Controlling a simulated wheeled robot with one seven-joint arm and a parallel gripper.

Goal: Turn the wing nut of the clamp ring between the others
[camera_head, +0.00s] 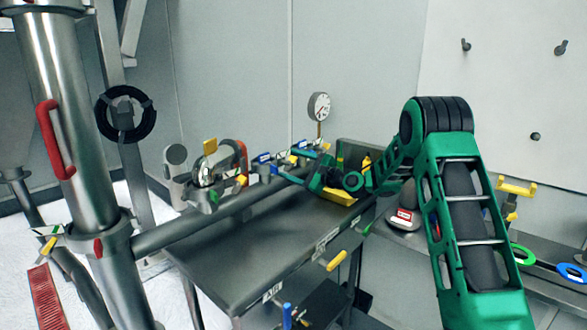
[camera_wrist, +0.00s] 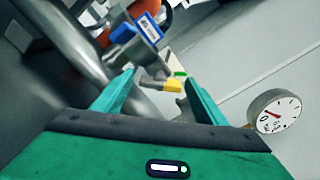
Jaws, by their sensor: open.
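In the wrist view a clamp part with a yellow wing nut (camera_wrist: 168,87) shows ahead of my gripper (camera_wrist: 160,92), in the gap between its two green fingers. The jaws are open, and I see no contact with the nut. A blue-tagged clamp part (camera_wrist: 140,32) lies beyond it, up and to the left. In the head view my gripper (camera_head: 315,172) is at the row of clamp fittings on the pipe above the dark table. My arm and hand hide part of that row, so which nut is the middle one is hard to tell.
A round dial gauge (camera_head: 319,107) stands behind the row; it is close to the right finger in the wrist view (camera_wrist: 275,112). A grey table (camera_head: 250,250) lies below, largely clear. A steel column (camera_head: 75,130) with a red handle (camera_head: 58,140) stands at left.

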